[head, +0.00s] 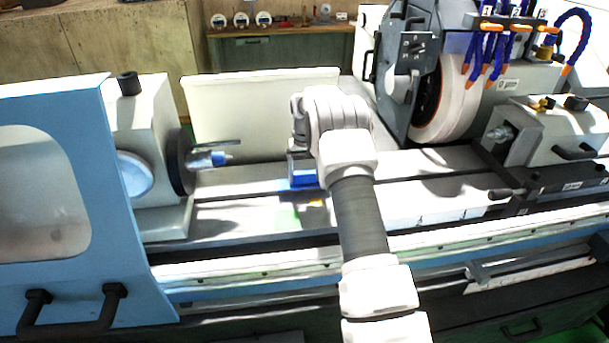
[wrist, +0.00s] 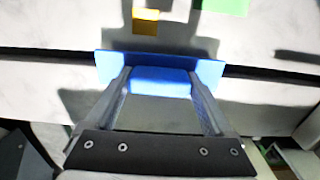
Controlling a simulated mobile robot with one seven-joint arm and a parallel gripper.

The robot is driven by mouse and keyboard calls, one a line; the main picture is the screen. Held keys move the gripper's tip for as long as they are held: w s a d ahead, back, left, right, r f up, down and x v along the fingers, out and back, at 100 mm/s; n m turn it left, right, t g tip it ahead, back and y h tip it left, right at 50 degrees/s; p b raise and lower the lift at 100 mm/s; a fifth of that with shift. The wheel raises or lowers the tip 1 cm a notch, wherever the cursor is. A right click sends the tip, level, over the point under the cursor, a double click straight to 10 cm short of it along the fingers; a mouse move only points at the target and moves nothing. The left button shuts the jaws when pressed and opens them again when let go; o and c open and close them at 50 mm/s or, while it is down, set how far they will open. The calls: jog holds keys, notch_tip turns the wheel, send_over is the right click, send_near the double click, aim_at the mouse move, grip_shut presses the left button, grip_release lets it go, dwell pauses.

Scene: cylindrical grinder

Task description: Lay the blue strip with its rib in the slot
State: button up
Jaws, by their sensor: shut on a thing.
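The blue strip (wrist: 160,78) is between the two fingers of my gripper (wrist: 159,82), which is shut on it. In the wrist view the strip lies across the dark slot (wrist: 48,56), which shows on both sides of it. Its rib is hidden, and I cannot tell whether the strip rests in the slot or hovers just above it. In the head view the strip (head: 303,182) shows low over the machine table, left of my arm, which hides part of it. The slot (head: 262,236) runs along the pale table there.
An orange block (wrist: 145,22) and a green piece (wrist: 222,6) lie beyond the slot in the wrist view. The workhead chuck (head: 181,162) stands left, the grinding wheel (head: 440,105) behind right and the tailstock (head: 515,137) at right. The table between is mostly clear.

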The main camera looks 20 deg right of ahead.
aim_at(304, 172)
jog(key=shift+f+b, duration=0.8)
jog(key=shift+f, duration=0.45)
jog(key=o, duration=1.2)
jog(key=shift+c, duration=0.2)
notch_tip(304, 172, up, 18)
jog(key=shift+f, duration=0.25)
